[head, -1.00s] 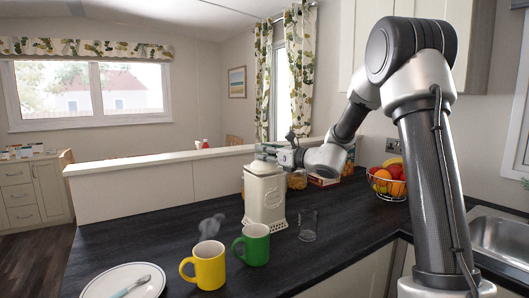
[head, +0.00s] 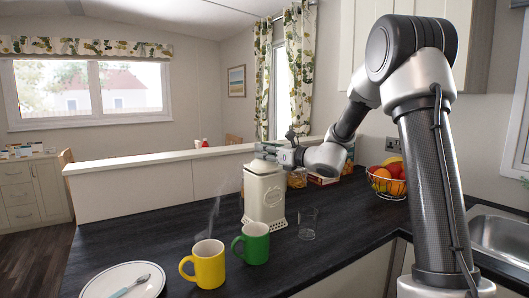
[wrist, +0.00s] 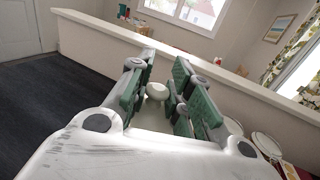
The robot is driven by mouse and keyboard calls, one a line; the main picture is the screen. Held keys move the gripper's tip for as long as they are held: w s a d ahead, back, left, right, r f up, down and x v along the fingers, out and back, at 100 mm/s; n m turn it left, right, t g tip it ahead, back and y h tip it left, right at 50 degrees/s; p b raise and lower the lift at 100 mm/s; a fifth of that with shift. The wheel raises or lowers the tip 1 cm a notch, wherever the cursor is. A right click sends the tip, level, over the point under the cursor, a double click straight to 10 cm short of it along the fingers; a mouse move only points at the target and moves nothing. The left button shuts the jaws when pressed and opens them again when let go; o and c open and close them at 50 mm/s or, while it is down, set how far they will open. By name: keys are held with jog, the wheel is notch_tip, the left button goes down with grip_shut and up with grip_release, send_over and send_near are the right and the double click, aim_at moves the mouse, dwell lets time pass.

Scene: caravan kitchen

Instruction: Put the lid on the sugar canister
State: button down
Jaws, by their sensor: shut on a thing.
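The sugar canister (head: 265,198) is a tall cream container with an embossed front and a pierced base, standing upright on the dark counter in the head view. Its cream lid (head: 261,167) is at the canister's top; whether it is fully seated or slightly raised I cannot tell. My gripper (head: 267,151) is directly above the canister, shut on the lid by its round knob. In the wrist view the pale knob (wrist: 157,91) shows between the green finger pads. The rest of the lid is mostly hidden there.
A green mug (head: 255,246) and a yellow mug (head: 209,267) stand in front of the canister, with a clear glass (head: 307,225) to its right. A plate (head: 122,281) with a spoon is front left. A fruit basket (head: 387,180) is right. A low partition (head: 140,190) runs behind.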

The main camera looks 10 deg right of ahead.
jog(key=shift+f, duration=0.55)
jog(key=c, duration=1.6)
grip_release()
jog(key=shift+o, duration=0.2)
jog(key=shift+s, duration=0.1)
jog(key=v, duration=1.1)
